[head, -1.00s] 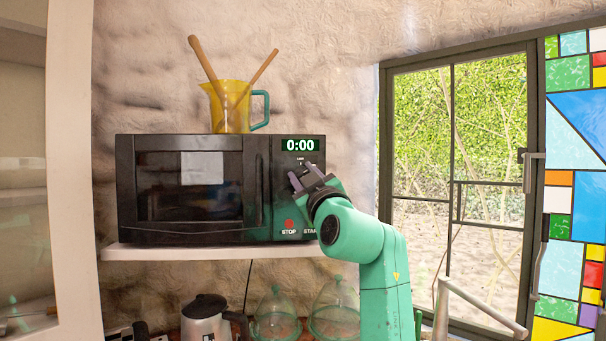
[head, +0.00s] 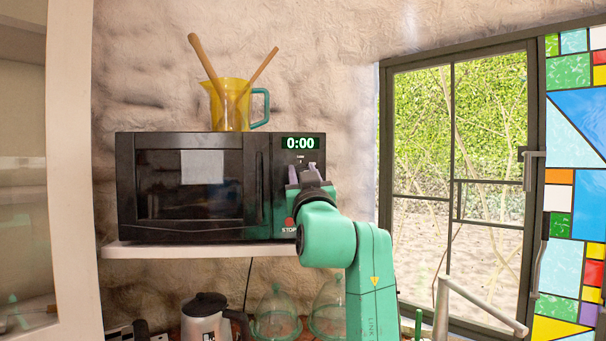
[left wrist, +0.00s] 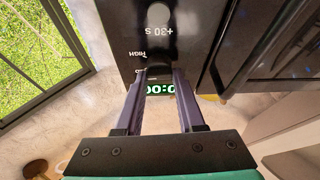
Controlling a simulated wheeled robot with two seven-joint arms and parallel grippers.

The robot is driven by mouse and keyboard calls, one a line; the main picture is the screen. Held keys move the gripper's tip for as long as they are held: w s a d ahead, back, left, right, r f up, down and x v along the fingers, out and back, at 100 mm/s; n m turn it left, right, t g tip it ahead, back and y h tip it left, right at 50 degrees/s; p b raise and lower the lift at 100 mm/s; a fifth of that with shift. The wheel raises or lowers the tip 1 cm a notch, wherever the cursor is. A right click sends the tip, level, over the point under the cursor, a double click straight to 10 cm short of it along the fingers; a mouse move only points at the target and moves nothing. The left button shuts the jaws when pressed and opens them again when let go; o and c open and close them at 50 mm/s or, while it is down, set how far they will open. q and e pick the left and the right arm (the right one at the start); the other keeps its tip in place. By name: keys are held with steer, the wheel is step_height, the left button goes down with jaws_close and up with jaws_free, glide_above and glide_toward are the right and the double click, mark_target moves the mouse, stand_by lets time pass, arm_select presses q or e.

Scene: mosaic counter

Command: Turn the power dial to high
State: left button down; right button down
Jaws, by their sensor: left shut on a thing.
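The black microwave (head: 185,222) stands on a white shelf, its display (head: 300,143) reading 0:00. My left gripper (head: 304,172) is at its control panel, just below the display. In the left wrist view the gripper's two fingers (left wrist: 158,75) are on either side of the dark power dial (left wrist: 157,71), shut on it. The panel appears upside down there, with the HIGH label (left wrist: 157,54) beside the dial. The dial's pointer cannot be made out. The gripper hides most of the dial in the head view. My right gripper is not in view.
A yellow jug (head: 232,105) with wooden utensils stands on top of the microwave. The white shelf (head: 200,249) is under it. A kettle (head: 205,318) and glass domes stand below. A window (head: 455,180) is to the right.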

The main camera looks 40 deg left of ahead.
arm_select(q)
steer(key=m+t+h, duration=0.1)
steer(key=m, duration=0.1)
steer(key=m+t+h, duration=0.1)
steer(key=m, duration=0.2)
steer(key=shift+r+m+p, duration=0.1)
steer(key=shift+m+p, duration=0.2)
steer(key=shift+p, duration=0.1)
steer(key=shift+m+t+h+p, duration=0.5)
steer(key=shift+m+h, duration=0.5)
steer(key=shift+m, duration=1.5)
steer(key=c, duration=0.5)
jaws_free()
